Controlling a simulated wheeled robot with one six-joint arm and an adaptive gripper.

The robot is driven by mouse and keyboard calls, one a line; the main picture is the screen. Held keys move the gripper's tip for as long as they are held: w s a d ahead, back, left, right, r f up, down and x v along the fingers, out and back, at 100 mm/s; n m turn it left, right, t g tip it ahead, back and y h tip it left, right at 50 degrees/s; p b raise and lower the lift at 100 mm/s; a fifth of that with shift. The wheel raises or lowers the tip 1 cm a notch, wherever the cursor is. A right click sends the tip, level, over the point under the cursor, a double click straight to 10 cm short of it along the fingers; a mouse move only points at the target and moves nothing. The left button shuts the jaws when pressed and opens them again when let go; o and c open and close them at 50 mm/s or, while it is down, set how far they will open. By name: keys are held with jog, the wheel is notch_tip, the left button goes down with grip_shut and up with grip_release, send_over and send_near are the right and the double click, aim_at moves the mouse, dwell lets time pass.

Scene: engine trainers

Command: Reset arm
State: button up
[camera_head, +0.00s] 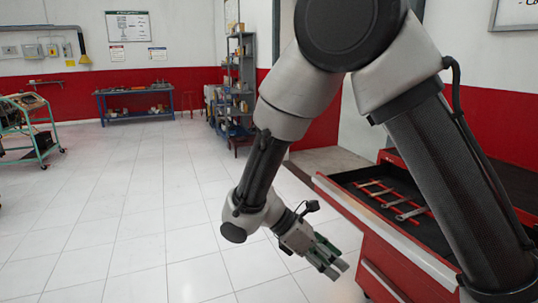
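My arm reaches down from the top right of the head view, with dark links and grey joints. My gripper (331,262) hangs over the white tiled floor, just left of the red tool cabinet (393,262). Its fingers point down and to the right. No object shows between the fingers, but they are too small and angled to tell how far apart they are.
The cabinet's top drawer is open, with several wrenches (408,212) on red strips. A blue workbench (134,113) and a grey shelf (240,80) stand at the back. A green wheeled trainer (30,130) is at the left. The middle floor is clear.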

jog(key=s+d+r+m+t+y, duration=0.3)
jog(key=s+d+r+m+y, duration=0.1)
jog(key=d+r+m, duration=0.5)
jog(key=s+d+r+m+t+y, duration=0.3)
jog(key=s+d+r+m+y, duration=0.2)
jog(key=d+r+m, duration=0.5)
jog(key=d, duration=0.3)
jog(key=shift+s+r+y, duration=0.15)
jog(key=shift+r+y, duration=0.2)
jog(key=shift+y, duration=0.05)
